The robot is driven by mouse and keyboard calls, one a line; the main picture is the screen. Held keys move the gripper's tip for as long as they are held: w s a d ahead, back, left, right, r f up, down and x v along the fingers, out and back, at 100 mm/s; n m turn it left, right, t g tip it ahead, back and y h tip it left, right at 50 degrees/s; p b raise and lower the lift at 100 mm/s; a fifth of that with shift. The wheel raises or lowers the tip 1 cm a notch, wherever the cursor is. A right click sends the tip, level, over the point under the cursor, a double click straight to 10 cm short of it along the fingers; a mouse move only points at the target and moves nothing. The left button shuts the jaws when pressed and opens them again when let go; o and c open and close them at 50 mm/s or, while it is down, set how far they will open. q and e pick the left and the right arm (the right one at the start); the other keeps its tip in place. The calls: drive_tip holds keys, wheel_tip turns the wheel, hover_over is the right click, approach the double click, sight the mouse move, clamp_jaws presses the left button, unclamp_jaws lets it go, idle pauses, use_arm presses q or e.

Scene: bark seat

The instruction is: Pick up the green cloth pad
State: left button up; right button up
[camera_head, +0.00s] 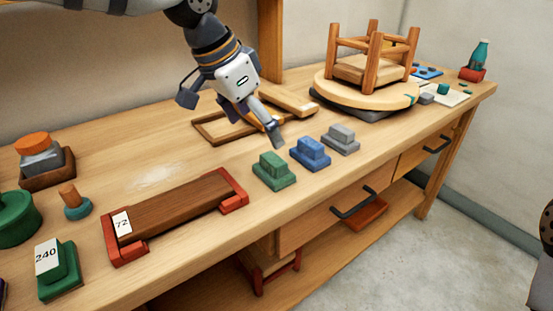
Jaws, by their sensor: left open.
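A green stepped pad (273,171) lies on the workbench, near its front edge, left of a matching blue pad (310,153) and a grey pad (341,139). I take it as the green cloth pad, though its material is hard to tell. Another green block (57,270), labelled 240, sits at the front left. My left gripper (232,116) is open and empty, its fingers spread wide. It is above the bench, up and to the left of the green pad, with one fingertip a little behind the pad. My right gripper is out of view.
A wooden block with red ends (175,205), labelled 72, lies left of the pads. A wooden frame (225,129) lies behind my gripper. An upturned stool (367,75) stands at the back right. Bare bench (150,145) lies at the left middle.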

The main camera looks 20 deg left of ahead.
sight(271, 159)
use_arm(q)
drive_tip(key=x, duration=0.6)
drive_tip(key=s+b+x, duration=0.1)
drive_tip(key=x, duration=0.3)
drive_tip(key=shift+d+f, duration=0.1)
drive_tip(key=shift+f, duration=0.15)
drive_tip(key=shift+r, duration=0.1)
drive_tip(key=c, duration=1.3)
